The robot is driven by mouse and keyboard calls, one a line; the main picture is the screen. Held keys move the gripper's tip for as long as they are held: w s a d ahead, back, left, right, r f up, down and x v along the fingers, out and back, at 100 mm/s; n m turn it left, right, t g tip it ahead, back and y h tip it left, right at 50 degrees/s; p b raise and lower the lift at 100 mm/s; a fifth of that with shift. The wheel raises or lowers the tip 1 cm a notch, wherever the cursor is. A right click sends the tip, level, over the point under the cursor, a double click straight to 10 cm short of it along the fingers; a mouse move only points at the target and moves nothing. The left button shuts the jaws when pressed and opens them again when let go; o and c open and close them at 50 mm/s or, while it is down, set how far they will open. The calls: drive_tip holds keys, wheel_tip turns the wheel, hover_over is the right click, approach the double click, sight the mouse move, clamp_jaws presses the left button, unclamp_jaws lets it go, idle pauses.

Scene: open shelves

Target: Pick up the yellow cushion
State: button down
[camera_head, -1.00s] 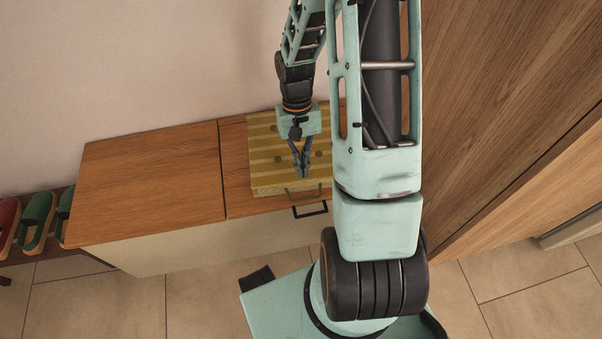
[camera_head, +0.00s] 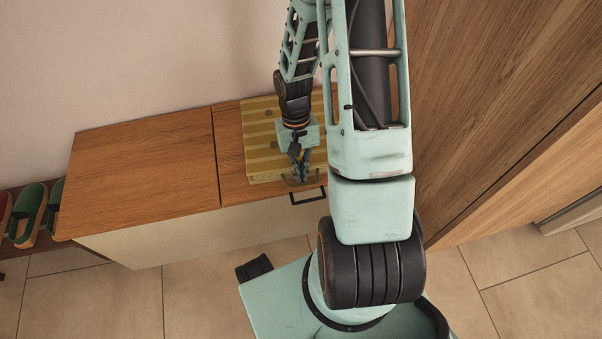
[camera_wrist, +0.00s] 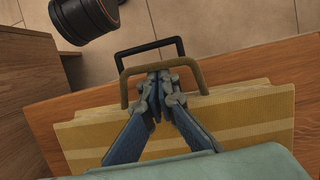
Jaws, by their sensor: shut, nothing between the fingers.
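The yellow cushion (camera_head: 262,150) is a flat, square, striped pad with darker dots and a tan loop handle (camera_head: 301,182) at its front edge. It lies on the right part of the wooden cabinet top. My gripper (camera_head: 301,178) is shut and empty, pointing down at the cushion's front edge by the handle. In the wrist view the cushion (camera_wrist: 245,119) spreads beneath my gripper (camera_wrist: 160,76), whose fingertips meet within the outline of the tan handle (camera_wrist: 160,66). I cannot tell whether they touch the handle. My arm hides the cushion's right side in the head view.
The wooden cabinet (camera_head: 145,180) has a clear left top. A black drawer handle (camera_head: 309,196) sits on its front, just below the cushion's handle. A tall wooden panel (camera_head: 480,100) stands at the right. Shoes (camera_head: 30,210) sit on a low rack at the far left.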

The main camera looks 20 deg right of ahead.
drive_tip(key=shift+s+a+p, duration=0.2)
drive_tip(key=shift+s+a, duration=0.05)
drive_tip(key=shift+s, duration=0.8)
drive_tip(key=shift+s+a+p, duration=0.15)
drive_tip(key=shift+s+a, duration=0.05)
drive_tip(key=shift+s, duration=0.85)
drive_tip(key=shift+r, duration=0.1)
